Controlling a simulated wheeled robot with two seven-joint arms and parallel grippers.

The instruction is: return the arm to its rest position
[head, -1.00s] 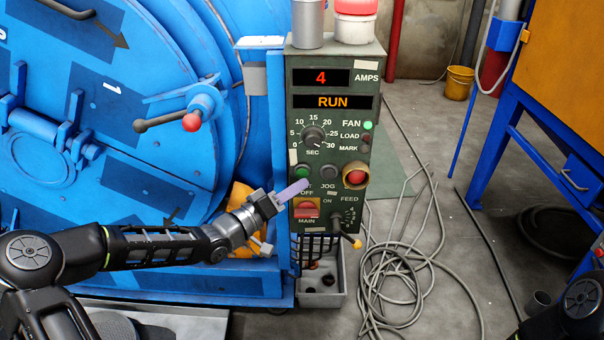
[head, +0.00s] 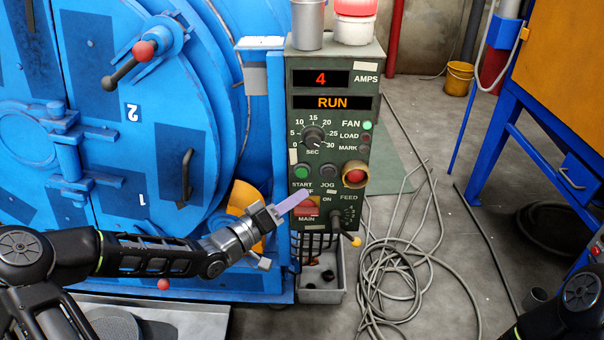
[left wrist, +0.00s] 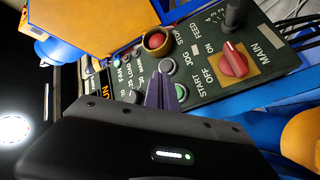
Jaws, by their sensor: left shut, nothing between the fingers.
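My left gripper (head: 292,202) reaches in from the left in the head view, its pale fingers shut and empty. It is in front of the lower left part of the green control panel (head: 350,222), below the green START button (head: 302,171) and over the upper left of the red MAIN switch (head: 308,208). I cannot tell whether the fingertips touch the panel. In the left wrist view, the shut fingers (left wrist: 162,92) show against the panel, and the MAIN switch (left wrist: 233,59) is clear of them. My right arm (head: 560,315) shows at the lower right; its gripper is out of frame.
The blue drum (head: 150,130) fills the left; the display (head: 333,102) reads RUN, the upper one 4 AMPS. A grey bin (head: 322,292) stands below the panel. Loose cable (head: 400,270) lies on the floor. A blue-framed orange cabinet (head: 560,70) stands at right.

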